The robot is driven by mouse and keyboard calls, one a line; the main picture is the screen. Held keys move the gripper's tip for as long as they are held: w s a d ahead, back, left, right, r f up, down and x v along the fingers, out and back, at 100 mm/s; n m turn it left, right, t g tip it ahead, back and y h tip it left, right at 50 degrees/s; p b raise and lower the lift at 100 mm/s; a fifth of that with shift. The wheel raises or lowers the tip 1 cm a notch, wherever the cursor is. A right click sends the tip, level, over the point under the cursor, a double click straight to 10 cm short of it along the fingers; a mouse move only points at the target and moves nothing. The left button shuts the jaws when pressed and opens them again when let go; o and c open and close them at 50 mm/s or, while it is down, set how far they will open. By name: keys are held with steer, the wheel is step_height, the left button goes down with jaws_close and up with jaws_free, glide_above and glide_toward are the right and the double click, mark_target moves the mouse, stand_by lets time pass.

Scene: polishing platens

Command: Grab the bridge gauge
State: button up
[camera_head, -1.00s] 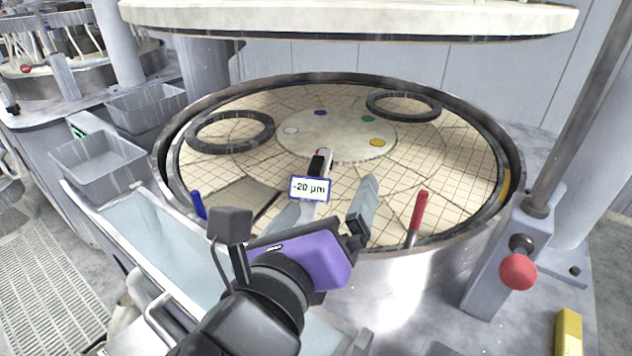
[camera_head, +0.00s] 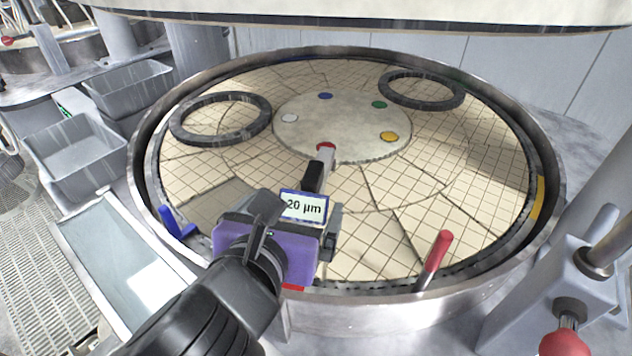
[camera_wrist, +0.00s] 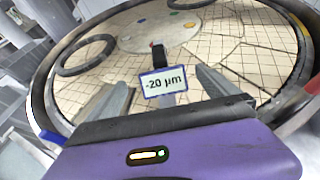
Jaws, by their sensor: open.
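The bridge gauge (camera_head: 313,178) lies across the tiled platen, a narrow bar with a black grip and a small blue-framed display reading "-20 µm". Its far end reaches the pale centre disc at a red spot. The gauge's black part also shows in the wrist view (camera_wrist: 158,55), with the display just below it. My gripper (camera_head: 298,210) is over the near part of the gauge, its purple body covering that part in the head view. In the wrist view my two grey fingers (camera_wrist: 163,82) are spread, one on each side of the display. I cannot tell whether either finger touches the gauge.
The platen's raised metal rim (camera_head: 548,215) surrounds the work area. A red handle (camera_head: 435,258) stands at the near right rim, a blue one (camera_head: 175,222) at the left. Two dark rings (camera_head: 221,119) (camera_head: 421,89) lie on the platen. An upper plate (camera_head: 400,22) hangs above.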

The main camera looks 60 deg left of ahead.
mark_target(304, 195)
steer(key=p+x, duration=0.3)
steer(key=x, duration=0.3)
steer(key=shift+w+a, duration=0.15)
steer(key=shift+w, duration=0.3)
steer(key=shift+w+a+f, duration=0.15)
steer(key=shift+w+a, duration=0.05)
steer(key=shift+a, duration=0.05)
jaws_close()
